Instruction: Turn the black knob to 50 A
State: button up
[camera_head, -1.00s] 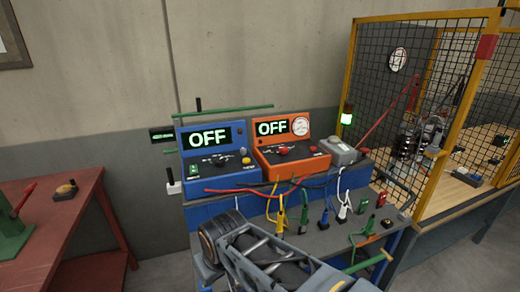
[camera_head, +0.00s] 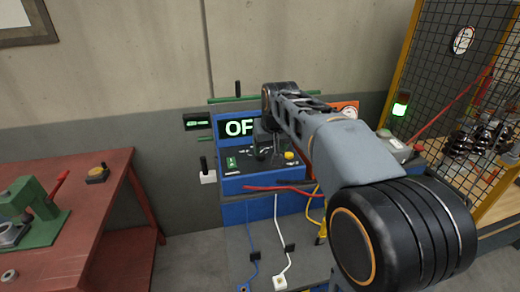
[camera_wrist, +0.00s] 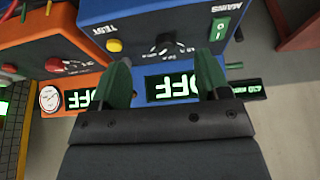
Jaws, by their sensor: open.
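The blue unit (camera_head: 245,208) stands on the bench, with a lit display (camera_head: 238,127) whose visible letters read "OF"; the arm covers the rest. In the wrist view the picture is upside down. The black knob (camera_wrist: 165,40) is on the blue panel (camera_wrist: 140,14) there, with a white scale around it, too small to read. My gripper (camera_wrist: 163,68) is open, its two green fingers apart. The knob appears between and beyond the fingertips, with no visible contact. In the head view my gripper (camera_head: 267,145) is over the panel and hides the knob.
A yellow button (camera_head: 289,155) and a green switch (camera_wrist: 219,28) share the panel. The orange unit (camera_wrist: 30,48) with a red knob stands beside it. A red cable (camera_head: 275,188) runs in front. A red table (camera_head: 90,215) is at left, a mesh cage at right.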

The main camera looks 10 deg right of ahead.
jog(key=w+r, duration=0.2)
jog(key=w, duration=0.5)
jog(key=p+x, duration=0.1)
jog(key=x, duration=1.2)
jog(key=shift+d+f+p, duration=0.1)
jog(key=shift+p, duration=0.2)
jog(key=c, duration=0.9)
